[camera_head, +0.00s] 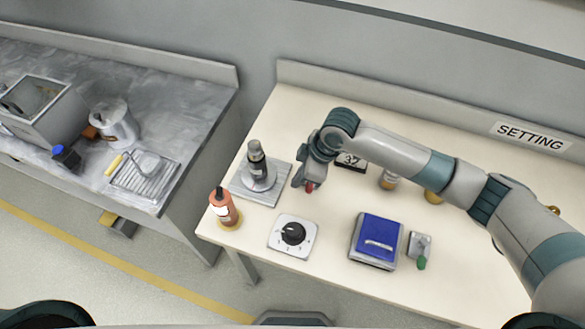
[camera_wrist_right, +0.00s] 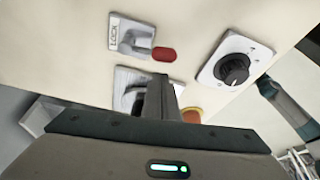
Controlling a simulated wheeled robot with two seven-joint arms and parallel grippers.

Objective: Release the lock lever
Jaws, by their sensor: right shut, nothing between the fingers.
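The lock lever shows in the wrist view as a grey handle (camera_wrist_right: 135,45) with a red end (camera_wrist_right: 164,54), on a grey plate (camera_wrist_right: 115,24) marked LOCK. The handle lies across the plate, with its red end past the plate's edge. In the head view only the red end (camera_head: 310,188) shows, and my right gripper hides the rest. My right gripper (camera_head: 303,182) is shut and empty, close by the lever. Its shut fingers (camera_wrist_right: 163,88) appear just below the red end in the wrist view, with a gap in the picture. My left gripper is not in view.
A metal base with an upright dark-topped post (camera_head: 257,165) stands left of my right gripper. An orange bottle (camera_head: 223,207), a dial (camera_head: 293,234), a blue-lidded box (camera_head: 377,239) and a green-tipped switch (camera_head: 420,248) stand along the front.

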